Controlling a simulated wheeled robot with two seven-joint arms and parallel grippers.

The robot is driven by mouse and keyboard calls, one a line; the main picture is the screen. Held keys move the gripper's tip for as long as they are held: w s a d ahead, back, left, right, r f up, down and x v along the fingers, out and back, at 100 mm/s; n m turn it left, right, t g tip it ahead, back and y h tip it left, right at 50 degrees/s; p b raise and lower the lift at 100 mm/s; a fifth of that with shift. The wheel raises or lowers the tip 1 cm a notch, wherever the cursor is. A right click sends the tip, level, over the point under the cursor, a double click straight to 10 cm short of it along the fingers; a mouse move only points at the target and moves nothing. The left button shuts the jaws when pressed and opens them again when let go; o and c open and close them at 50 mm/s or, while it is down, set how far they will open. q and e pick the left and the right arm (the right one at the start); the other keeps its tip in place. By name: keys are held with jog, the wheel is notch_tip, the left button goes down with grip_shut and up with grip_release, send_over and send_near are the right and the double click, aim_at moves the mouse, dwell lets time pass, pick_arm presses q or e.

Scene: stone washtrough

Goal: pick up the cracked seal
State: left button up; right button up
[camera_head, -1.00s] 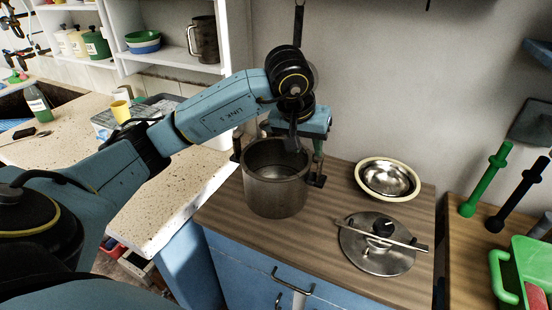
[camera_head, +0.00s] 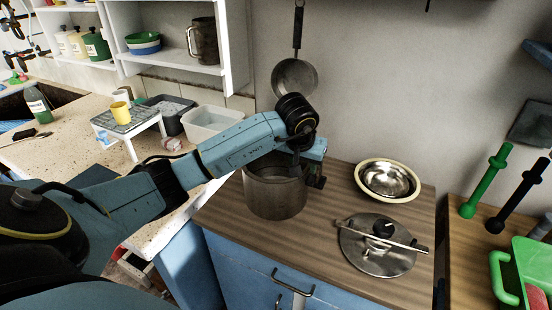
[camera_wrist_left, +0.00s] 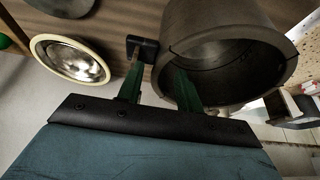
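The dark metal pot (camera_head: 275,195) stands on the wooden counter; it fills the upper right of the left wrist view (camera_wrist_left: 225,95). A thin dark broken line (camera_wrist_left: 215,62) runs around inside its mouth; I cannot tell whether this is the cracked seal. My left gripper (camera_head: 307,168) is at the pot's right back rim. In the left wrist view (camera_wrist_left: 163,62) its green fingers are apart, one outside the pot wall, the other overlapping its mouth. Nothing is visibly held; finger contact cannot be told. My right gripper is not in view.
A steel bowl with a cream rim (camera_head: 364,189) and a round lid (camera_head: 362,256) with a bar across it lie right of the pot. A pan (camera_head: 294,77) hangs on the wall behind. Free counter remains in front of the pot.

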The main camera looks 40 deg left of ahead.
pick_arm(q)
jog(key=shift+w+f, duration=0.2)
jog(key=shift+f, duration=0.4)
grip_shut()
notch_tip(320, 180, up, 10)
dwell(0.4)
